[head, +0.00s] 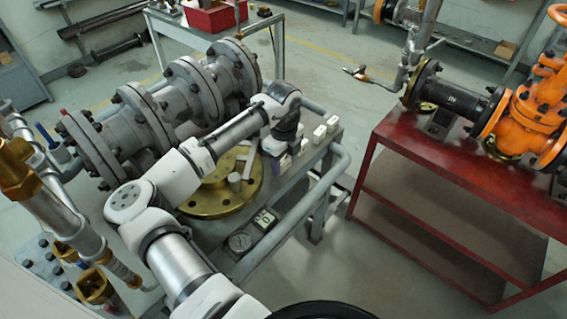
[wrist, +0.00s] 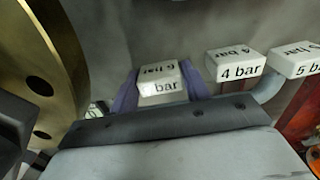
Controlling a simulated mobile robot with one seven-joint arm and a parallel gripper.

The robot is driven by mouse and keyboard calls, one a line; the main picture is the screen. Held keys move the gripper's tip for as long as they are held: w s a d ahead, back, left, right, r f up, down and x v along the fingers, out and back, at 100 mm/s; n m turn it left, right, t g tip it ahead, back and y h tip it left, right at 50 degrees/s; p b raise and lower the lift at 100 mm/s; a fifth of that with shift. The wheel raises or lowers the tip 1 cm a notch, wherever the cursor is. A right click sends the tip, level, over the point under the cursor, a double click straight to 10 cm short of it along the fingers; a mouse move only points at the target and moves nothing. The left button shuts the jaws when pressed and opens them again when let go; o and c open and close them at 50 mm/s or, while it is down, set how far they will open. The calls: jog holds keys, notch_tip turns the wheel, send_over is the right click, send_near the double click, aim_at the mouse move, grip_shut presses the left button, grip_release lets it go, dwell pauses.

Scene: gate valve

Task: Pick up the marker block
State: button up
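A white marker block (wrist: 160,84) with black "bar" lettering sits between the two purple fingers of my gripper (wrist: 160,92) in the wrist view. The number on its front face is washed out. One finger is on its left side and one on its right, both very close to it. I cannot tell whether they press on it. In the head view my gripper (head: 284,160) points down at the table edge, and the block there is mostly hidden by it. Two more white blocks stand to the right in the wrist view, marked "4 bar" (wrist: 238,69) and "5 bar" (wrist: 309,67).
White blocks stand in a row (head: 319,134) along the grey table's right edge. A brass flange (head: 225,195) lies just left of my gripper, with a large grey pipe valve (head: 160,110) behind. A red table (head: 450,165) stands right, across open floor.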

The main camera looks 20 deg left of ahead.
jog(key=c, duration=0.5)
jog(key=shift+r, duration=0.1)
